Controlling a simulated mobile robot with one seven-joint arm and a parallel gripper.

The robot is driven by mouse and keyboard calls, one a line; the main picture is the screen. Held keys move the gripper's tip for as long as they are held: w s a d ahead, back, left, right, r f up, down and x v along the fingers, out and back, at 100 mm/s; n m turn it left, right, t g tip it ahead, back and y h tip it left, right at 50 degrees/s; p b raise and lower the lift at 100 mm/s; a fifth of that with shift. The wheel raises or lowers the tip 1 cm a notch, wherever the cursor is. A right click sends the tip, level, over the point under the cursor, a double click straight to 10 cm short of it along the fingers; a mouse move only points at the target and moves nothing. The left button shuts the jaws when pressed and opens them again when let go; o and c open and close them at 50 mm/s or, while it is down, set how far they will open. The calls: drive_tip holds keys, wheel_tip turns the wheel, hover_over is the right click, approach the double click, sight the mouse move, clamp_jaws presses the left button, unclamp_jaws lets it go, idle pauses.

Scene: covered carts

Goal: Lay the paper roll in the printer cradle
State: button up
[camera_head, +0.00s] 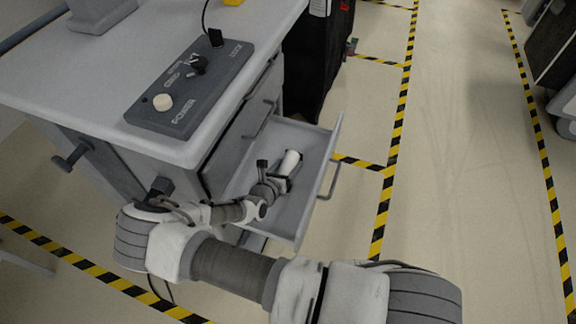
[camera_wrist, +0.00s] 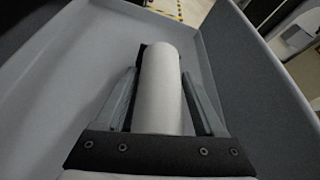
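The white paper roll (camera_head: 289,162) lies along the inside of the open grey drawer (camera_head: 309,149). My gripper (camera_head: 279,180) is down in the drawer at the roll's near end. In the wrist view, the roll (camera_wrist: 160,90) runs lengthwise between the two fingers (camera_wrist: 160,74) and its far end extends past their tips. The tips are very close to its sides; I cannot tell whether they touch. The roll's near end is hidden behind the gripper's dark base. A dark piece (camera_wrist: 143,50) shows beside the roll's far end. I cannot make out a printer cradle in either view.
The drawer is pulled out from a grey cart (camera_head: 40,75). A black covered cart (camera_head: 318,60) stands behind. Open floor with yellow-black tape (camera_head: 397,130) lies to the right.

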drive_tip(key=shift+o, duration=1.2)
drive_tip(key=shift+s, duration=0.1)
drive_tip(key=p+v, duration=0.4)
drive_tip(key=v, duration=1.3)
drive_tip(key=shift+s, duration=0.2)
